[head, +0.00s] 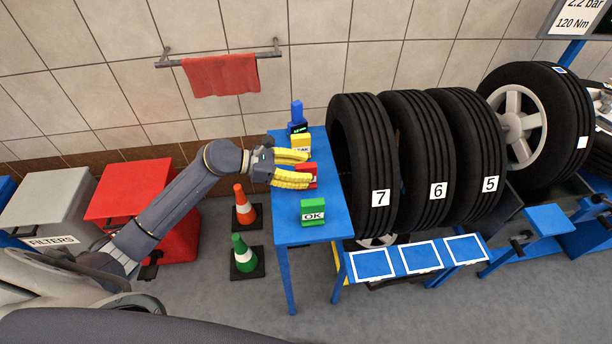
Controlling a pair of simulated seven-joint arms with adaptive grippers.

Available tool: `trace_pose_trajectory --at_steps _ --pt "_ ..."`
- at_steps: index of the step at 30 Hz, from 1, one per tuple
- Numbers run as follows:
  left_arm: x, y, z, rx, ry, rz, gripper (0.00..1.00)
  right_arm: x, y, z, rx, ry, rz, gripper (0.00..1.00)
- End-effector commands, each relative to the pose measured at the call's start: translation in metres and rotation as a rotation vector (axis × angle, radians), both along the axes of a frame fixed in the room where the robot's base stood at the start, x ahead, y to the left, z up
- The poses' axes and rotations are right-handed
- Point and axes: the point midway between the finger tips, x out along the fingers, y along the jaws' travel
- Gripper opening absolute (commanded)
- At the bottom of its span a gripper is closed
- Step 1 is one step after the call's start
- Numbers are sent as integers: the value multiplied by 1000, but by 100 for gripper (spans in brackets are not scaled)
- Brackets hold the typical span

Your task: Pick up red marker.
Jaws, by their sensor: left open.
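The red marker (313,174) stands on the small blue table (322,143), between a yellow marker behind it and a green marker in front. My left gripper (309,167) has yellow fingers and reaches in from the left over the table. Its fingers are apart, one on the far side and one on the near side of the red marker, and they hide part of it. I cannot tell whether they touch it. My right gripper does not show.
A green "OK" marker (313,211), a yellow marker (300,143) and a blue device (297,117) share the table. Tyres numbered 7 (362,150), 6 and 5 stand close at its right. An orange cone (244,206) and a green cone (243,254) stand on the floor at its left.

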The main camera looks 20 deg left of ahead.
Motion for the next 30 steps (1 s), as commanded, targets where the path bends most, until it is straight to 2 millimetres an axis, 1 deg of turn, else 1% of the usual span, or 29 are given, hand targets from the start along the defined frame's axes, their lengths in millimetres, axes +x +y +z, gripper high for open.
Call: trace_pose_trajectory --at_steps 4,12,24,30 --pt "3 -6 -2 -1 0 0 45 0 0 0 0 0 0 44" --pt "3 -6 -2 0 0 0 46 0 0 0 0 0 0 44" --pt "3 -6 -2 0 0 0 0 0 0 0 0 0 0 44" --pt "3 -6 -2 0 0 0 0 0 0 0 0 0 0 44"
